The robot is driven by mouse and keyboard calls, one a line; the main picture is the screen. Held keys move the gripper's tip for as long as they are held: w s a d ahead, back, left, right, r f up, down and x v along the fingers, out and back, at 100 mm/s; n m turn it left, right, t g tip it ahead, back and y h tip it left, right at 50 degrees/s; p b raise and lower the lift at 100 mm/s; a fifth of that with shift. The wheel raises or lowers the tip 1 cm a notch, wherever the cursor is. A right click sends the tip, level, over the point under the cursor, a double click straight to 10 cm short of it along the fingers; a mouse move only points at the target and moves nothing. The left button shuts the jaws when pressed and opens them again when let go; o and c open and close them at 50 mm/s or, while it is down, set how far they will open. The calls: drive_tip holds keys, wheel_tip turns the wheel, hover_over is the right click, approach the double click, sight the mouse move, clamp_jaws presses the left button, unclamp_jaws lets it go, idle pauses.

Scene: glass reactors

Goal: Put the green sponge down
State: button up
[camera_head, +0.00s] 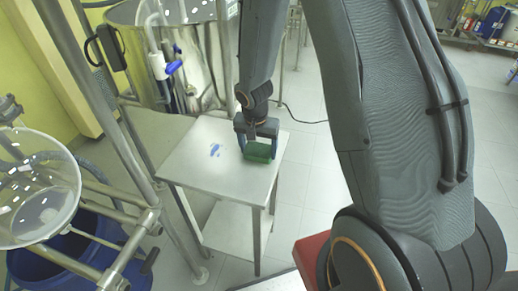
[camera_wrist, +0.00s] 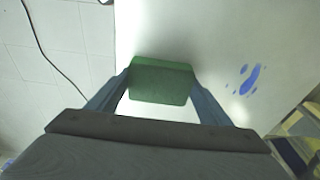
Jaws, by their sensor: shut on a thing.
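The green sponge (camera_head: 259,152) is at the right part of a small steel table (camera_head: 187,172) in the head view. My gripper (camera_head: 257,141) comes down from above and is shut on the sponge. In the wrist view the sponge (camera_wrist: 161,82) sits between the two fingers of my gripper (camera_wrist: 160,90), with the pale tabletop (camera_wrist: 215,30) behind it. The sponge is at or just above the tabletop; I cannot tell whether it touches. A blue stain (camera_head: 215,150) lies on the tabletop left of the sponge and also shows in the wrist view (camera_wrist: 250,79).
A large steel vessel (camera_head: 205,55) stands behind the table. At the left are a round glass vessel (camera_head: 35,190), metal frame poles (camera_head: 85,100) and a blue bin (camera_head: 50,265). A dark cable (camera_head: 305,121) lies on the floor right of the table. The tabletop's front left is clear.

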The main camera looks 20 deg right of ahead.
sight(257, 155)
drive_tip(key=shift+f, duration=0.2)
drive_tip(key=o, duration=1.1)
drive_tip(key=shift+r, duration=0.1)
drive_tip(key=shift+r, duration=0.1)
wheel_tip(257, 155, up, 12)
drive_tip(key=s+a+b, duration=0.1)
drive_tip(key=s+b, duration=0.1)
drive_tip(key=s+d+r+n+y, duration=0.1)
drive_tip(key=s+n, duration=0.5)
drive_tip(key=s, duration=0.7)
drive_tip(key=shift+d+r+n, duration=0.15)
drive_tip(key=shift+r+n, duration=0.25)
drive_tip(key=shift+r, duration=0.45)
drive_tip(key=shift+w, duration=0.1)
